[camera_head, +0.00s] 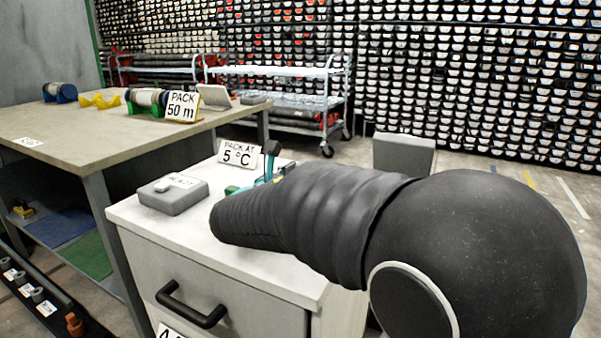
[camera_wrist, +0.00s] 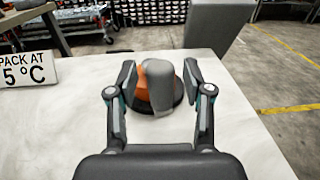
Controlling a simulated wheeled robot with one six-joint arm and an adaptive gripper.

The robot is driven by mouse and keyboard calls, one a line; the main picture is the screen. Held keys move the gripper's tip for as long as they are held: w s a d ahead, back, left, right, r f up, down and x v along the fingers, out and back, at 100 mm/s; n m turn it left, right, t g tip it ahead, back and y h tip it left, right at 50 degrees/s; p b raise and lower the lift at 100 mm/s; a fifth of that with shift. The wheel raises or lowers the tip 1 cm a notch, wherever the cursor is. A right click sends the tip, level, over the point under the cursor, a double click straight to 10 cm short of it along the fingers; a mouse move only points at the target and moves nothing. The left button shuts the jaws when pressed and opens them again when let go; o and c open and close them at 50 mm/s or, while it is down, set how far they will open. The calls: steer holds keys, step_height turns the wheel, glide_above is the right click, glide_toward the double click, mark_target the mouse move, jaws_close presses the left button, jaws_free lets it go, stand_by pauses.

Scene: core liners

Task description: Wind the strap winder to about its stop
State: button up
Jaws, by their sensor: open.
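In the wrist view, what looks like the strap winder is a grey round-topped upright piece (camera_wrist: 158,88) with an orange part (camera_wrist: 142,84) at its left, on a dark round base (camera_wrist: 174,102). It stands on the white cabinet top (camera_wrist: 80,115). My gripper (camera_wrist: 160,76) is open, with one finger on each side of the grey and orange pieces. I cannot tell whether either finger touches them. In the head view, my arm hides the winder and most of the gripper; only a dark and teal finger part (camera_head: 270,160) shows.
A "PACK AT 5 °C" sign (camera_head: 239,154) and a grey box with a label (camera_head: 173,195) stand on the cabinet top. A workbench (camera_head: 75,128) at left holds reels and a "PACK 50 m" sign (camera_head: 182,106). A trolley (camera_head: 285,101) stands behind.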

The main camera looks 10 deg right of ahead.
steer(key=v, duration=1.2)
